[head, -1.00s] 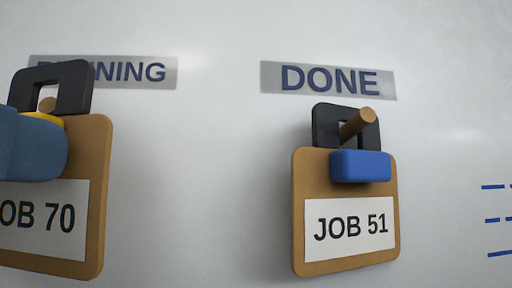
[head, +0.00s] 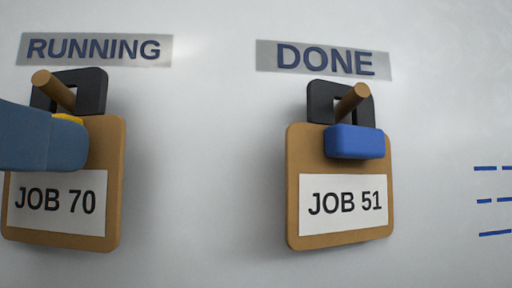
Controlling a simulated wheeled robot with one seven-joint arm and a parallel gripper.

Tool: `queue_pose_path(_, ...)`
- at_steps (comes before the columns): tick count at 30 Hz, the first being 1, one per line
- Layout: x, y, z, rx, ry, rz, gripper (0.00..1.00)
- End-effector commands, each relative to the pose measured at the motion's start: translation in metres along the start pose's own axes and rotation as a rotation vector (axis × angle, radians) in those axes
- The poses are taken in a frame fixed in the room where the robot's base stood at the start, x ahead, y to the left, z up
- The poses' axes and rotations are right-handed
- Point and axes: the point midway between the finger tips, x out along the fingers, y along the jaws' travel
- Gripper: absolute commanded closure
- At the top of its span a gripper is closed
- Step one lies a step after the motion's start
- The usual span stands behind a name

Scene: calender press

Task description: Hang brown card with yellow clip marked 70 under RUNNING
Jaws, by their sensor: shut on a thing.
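The brown card marked JOB 70 (head: 108,209) is at the left, below the RUNNING label (head: 96,49). Its black hanging loop (head: 93,90) is around the wooden peg (head: 53,90), whose end sticks out through the opening. My gripper (head: 72,142), blue-grey, comes in from the left edge and is shut on the yellow clip (head: 68,118). Only a sliver of the clip shows above the gripper; the rest is hidden. The card hangs nearly upright against the board.
A second brown card marked JOB 51 (head: 344,203) with a blue clip (head: 354,142) hangs on a peg (head: 353,101) under the DONE label (head: 325,60). The white board (head: 210,180) is bare between the two cards. Blue dashes are at the far right.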

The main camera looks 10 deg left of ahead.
Motion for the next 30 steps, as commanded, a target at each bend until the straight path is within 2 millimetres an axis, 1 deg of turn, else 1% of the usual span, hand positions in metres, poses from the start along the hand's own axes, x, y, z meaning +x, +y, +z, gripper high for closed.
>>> queue_pose_path(9,0.0,0.0,0.0,0.0,0.0,0.0,0.82)
queue_pose_path(10,0.0,0.0,0.0,0.0,0.0,0.0,0.5)
queue_pose_path(18,0.0,0.0,0.0,0.0,0.0,0.0,0.25)
queue_pose_path(26,-0.001,0.0,0.0,0.0,0.0,0.0,0.24)
queue_pose_path(30,-0.012,0.0,0.001,0.0,0.001,-0.001,0.24)
